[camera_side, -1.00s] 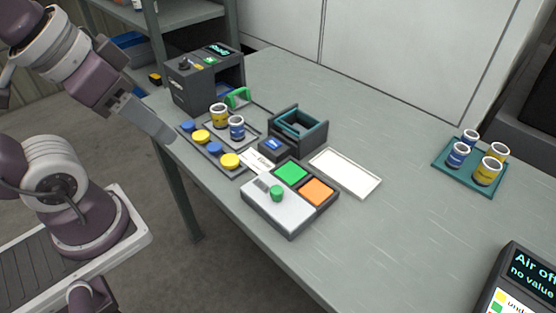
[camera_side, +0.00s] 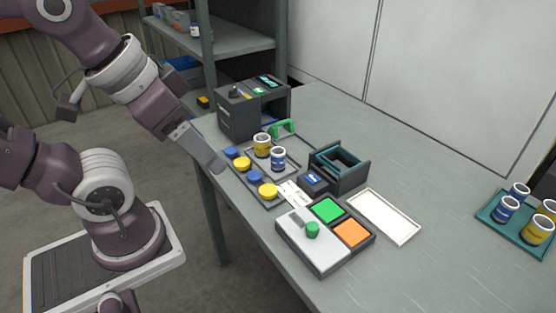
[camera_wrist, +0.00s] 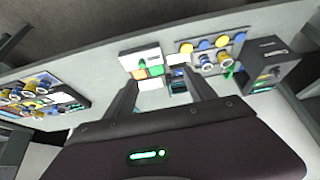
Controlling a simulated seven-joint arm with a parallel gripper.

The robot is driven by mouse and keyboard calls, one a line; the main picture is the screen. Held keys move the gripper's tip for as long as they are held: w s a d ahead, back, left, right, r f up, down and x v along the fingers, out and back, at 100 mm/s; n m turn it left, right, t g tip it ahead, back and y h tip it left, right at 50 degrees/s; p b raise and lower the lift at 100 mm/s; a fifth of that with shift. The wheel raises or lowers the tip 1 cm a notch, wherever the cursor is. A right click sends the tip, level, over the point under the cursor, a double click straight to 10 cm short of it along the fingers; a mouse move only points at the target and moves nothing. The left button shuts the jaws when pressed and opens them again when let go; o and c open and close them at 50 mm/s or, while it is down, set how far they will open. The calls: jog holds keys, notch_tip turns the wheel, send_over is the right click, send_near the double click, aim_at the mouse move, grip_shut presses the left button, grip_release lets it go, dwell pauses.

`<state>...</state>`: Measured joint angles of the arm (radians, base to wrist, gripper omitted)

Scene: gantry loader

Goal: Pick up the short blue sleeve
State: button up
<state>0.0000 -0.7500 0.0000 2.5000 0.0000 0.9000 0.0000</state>
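Three blue sleeves with white rims show in the side view. One blue sleeve (camera_side: 278,160) stands upright on the grey tray next to a yellow sleeve (camera_side: 262,147). Two more, a nearer blue sleeve (camera_side: 504,210) and a farther blue sleeve (camera_side: 519,194), stand on the teal tray at the right. I cannot tell for sure which is the short one. My gripper (camera_side: 218,165) is left of the grey tray, near the table's left edge, apart from all sleeves. In the wrist view my gripper (camera_wrist: 160,82) is open and empty, its fingers well apart.
Blue and yellow discs (camera_side: 243,164) line the grey tray's front. A dark machine (camera_side: 240,118) stands behind it. A dark holder (camera_side: 340,180), a button box (camera_side: 310,245) and an empty white tray (camera_side: 384,217) lie to the right. The table between white tray and teal tray (camera_side: 520,238) is clear.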

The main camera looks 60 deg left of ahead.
jog(key=n+g, duration=0.5)
jog(key=n, duration=1.2)
send_over(278, 160)
notch_tip(278, 160, down, 16)
jog(key=f, duration=0.1)
jog(key=shift+n+g, duration=0.3)
jog(key=f, duration=0.2)
jog(key=a+f, duration=0.1)
jog(key=f, duration=0.2)
jog(key=w+f, duration=0.1)
jog(key=f, duration=0.1)
jog(key=shift+a+f, duration=0.4)
jog(key=shift+w, duration=0.1)
grip_shut()
